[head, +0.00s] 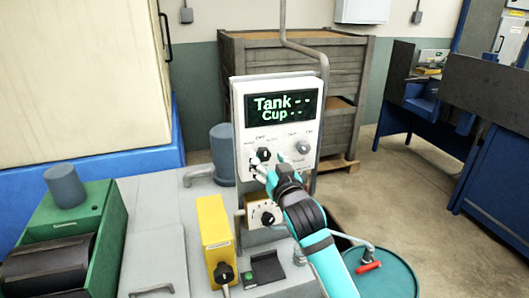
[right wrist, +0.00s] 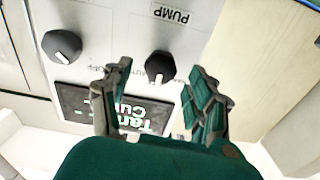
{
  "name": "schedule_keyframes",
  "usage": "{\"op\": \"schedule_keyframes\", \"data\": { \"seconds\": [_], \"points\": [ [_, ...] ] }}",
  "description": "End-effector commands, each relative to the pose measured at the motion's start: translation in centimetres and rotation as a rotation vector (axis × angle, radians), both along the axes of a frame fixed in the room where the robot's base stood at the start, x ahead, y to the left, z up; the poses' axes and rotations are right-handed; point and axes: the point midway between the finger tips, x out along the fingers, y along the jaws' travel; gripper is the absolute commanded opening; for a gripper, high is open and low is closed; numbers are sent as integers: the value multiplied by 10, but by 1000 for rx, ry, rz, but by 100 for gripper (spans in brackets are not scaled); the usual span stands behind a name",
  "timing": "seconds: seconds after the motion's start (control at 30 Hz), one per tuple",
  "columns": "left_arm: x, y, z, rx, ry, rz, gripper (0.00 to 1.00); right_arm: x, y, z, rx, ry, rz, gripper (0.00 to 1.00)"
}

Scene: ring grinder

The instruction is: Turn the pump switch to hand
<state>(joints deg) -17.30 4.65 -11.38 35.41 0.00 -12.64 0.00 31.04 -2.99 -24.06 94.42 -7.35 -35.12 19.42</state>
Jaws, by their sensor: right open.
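The pump switch is a black knob (head: 263,155) on the lower left of a white control box (head: 238,115). In the right wrist view the same knob (right wrist: 160,66) sits by the word PUMP, its white mark pointing down toward the display. Lettering beside it is partly hidden by a finger. My right gripper (head: 266,172) is open in front of the box, just below the knob in the head view. In the right wrist view its fingers (right wrist: 160,72) stand either side of the knob; I cannot tell whether they touch it. My left gripper is not in view.
A second knob (head: 303,147) is right of the pump switch. The display (head: 284,107) reads Tank and Cup. A teal drum (head: 385,275) stands at lower right.

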Motion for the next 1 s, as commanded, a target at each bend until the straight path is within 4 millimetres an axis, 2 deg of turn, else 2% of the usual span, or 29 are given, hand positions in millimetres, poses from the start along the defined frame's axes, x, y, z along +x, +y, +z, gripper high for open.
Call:
{"op": "schedule_keyframes", "data": {
  "seconds": [0.1,0.23,0.63,1.0],
  "points": [
    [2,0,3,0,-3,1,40,15,5,1,1,0,0,59],
    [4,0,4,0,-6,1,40,25,8,1,1,-1,0,59],
    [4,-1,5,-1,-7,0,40,29,10,0,1,0,0,58],
    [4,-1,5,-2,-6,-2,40,29,9,0,1,0,0,9]
  ]
}}
